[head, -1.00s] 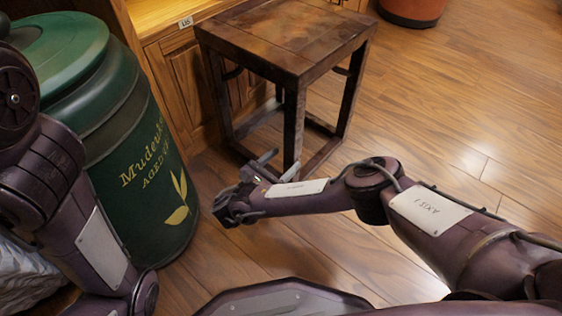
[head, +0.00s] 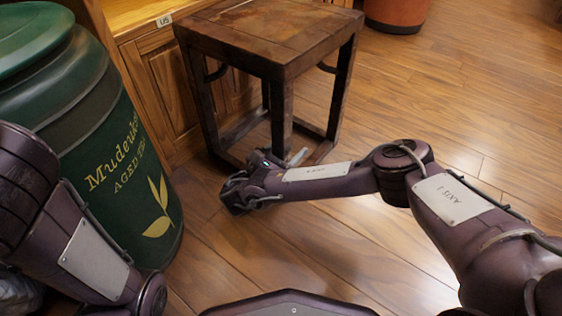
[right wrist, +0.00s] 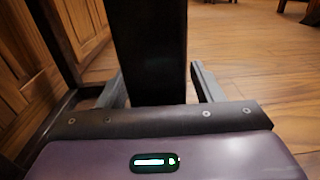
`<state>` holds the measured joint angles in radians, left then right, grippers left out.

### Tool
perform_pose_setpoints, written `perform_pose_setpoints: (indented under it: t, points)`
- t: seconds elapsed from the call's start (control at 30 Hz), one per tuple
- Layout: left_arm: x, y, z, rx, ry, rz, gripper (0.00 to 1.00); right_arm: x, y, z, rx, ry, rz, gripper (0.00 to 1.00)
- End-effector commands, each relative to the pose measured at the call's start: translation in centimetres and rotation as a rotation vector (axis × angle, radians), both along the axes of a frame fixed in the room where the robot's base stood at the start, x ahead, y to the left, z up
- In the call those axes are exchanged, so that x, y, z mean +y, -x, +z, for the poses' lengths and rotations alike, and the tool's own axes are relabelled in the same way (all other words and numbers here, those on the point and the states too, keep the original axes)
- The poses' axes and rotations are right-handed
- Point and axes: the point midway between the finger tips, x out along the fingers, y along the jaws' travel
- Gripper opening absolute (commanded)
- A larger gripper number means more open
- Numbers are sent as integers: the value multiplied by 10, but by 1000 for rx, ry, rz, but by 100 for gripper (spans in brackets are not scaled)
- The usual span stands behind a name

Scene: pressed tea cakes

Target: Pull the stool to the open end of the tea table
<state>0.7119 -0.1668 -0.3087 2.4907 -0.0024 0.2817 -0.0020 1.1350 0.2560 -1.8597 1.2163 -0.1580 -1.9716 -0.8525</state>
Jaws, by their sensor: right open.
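The stool (head: 272,38) is a square dark wooden stool with a worn reddish-brown top. It stands upright beside a wooden cabinet in the head view. My right gripper (head: 280,156) is low at the stool's near leg (head: 281,112). In the right wrist view the open fingers (right wrist: 158,84) lie on either side of this leg (right wrist: 150,45), with a gap visible on the right. The far finger is partly hidden in the head view. My left arm shows at the lower left, but its gripper is out of frame. I cannot make out a tea table.
A large green lidded canister (head: 85,150) stands left of the stool. The wooden cabinet (head: 175,90) is close behind the stool's left side. A terracotta pot (head: 397,12) is at the top. The plank floor (head: 450,110) to the right is clear.

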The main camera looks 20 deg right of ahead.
Motion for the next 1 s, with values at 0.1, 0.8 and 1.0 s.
perform_pose_setpoints:
  t: [0.1,0.8,1.0]
  points:
    - [0,2,-2,-4,4,-6,73,-4,-3,0,0,0,1,60]
    - [0,2,-1,-3,3,-5,73,-4,-3,0,0,0,0,4]
    - [0,2,-1,-4,4,-6,73,-4,-3,0,0,0,0,0]
